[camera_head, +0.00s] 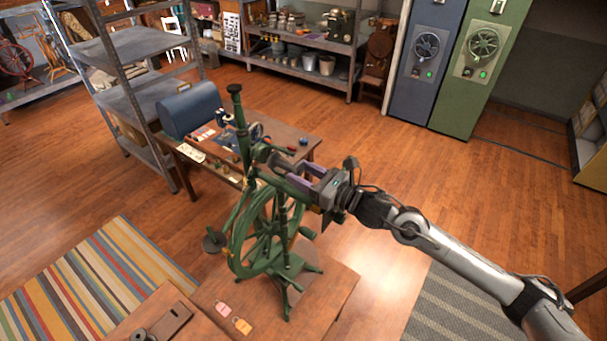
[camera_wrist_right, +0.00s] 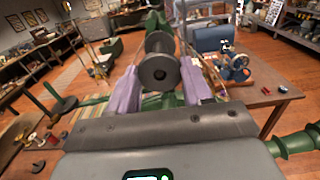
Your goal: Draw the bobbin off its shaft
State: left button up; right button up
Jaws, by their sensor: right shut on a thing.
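A dark grey bobbin (camera_wrist_right: 159,73) with round end flanges shows in the right wrist view, one flange facing the camera. My right gripper (camera_wrist_right: 160,88) has its two purple fingers on either side of it and is shut on it. In the head view this gripper (camera_head: 305,181) is at the top of the green spinning wheel (camera_head: 240,240), which stands on a wooden table. The fingers and the wheel's frame partly hide the bobbin there. I cannot tell how much of the shaft is inside the bobbin. My left gripper is not in view.
Behind the wheel is a wooden table with a blue domed box (camera_head: 188,108) and small tools. A tall grey shelf (camera_head: 130,45) stands at its left. Pink and orange tags (camera_head: 242,326) lie on the front table. Open floor (camera_head: 440,190) lies to the right.

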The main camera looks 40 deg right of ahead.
jog(key=shift+s, duration=0.1)
jog(key=shift+v, duration=3.7)
jog(key=shift+p+v, duration=1.1)
jog(key=shift+v, duration=1.4)
jog(key=shift+d+r, duration=0.1)
